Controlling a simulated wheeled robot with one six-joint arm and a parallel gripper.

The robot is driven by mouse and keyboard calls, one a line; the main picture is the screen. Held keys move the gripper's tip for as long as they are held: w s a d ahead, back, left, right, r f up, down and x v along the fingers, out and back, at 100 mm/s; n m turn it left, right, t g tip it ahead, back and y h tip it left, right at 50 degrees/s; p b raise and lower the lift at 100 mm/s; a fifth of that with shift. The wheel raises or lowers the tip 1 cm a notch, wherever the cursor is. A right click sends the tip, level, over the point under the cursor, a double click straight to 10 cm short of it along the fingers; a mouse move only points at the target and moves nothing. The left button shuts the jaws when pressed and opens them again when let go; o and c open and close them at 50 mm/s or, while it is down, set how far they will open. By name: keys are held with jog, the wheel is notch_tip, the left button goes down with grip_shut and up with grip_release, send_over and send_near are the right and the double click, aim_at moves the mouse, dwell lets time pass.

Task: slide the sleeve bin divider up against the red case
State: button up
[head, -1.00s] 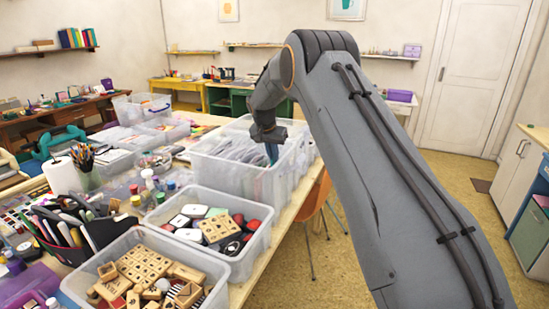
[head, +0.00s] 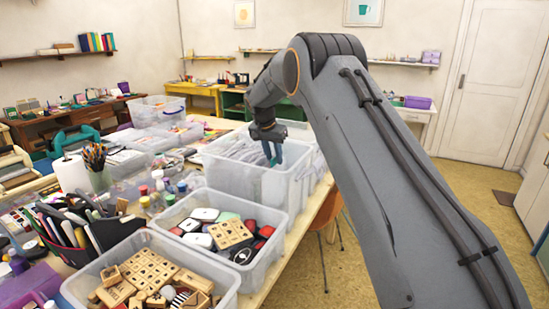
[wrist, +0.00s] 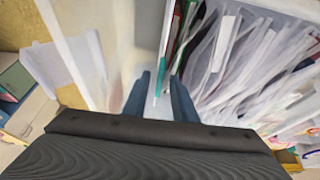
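The sleeve bin (head: 240,183) is a large clear plastic tub packed with pale sleeves, past the stamp bins in the head view. Its sleeves (wrist: 240,50) fill the right half of the wrist view. My gripper (head: 273,163) points down into the right part of this bin. In the wrist view my gripper (wrist: 160,85) has its two blue fingers apart. A pale strip with a thin green edge (wrist: 167,65) shows between and beyond them; I cannot tell whether it is the divider. A small sliver of red shows near the top there, too little to identify as the red case.
Two clear bins of stamps, the nearer (head: 228,283) and the farther (head: 275,214), stand in front of the sleeve bin. A pencil cup (head: 99,178) and a pen holder are to the left. Open floor (head: 450,230) lies right of the table.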

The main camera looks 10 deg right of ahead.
jog(key=b+v, duration=0.2)
jog(key=v, duration=0.5)
jog(key=shift+r, duration=0.4)
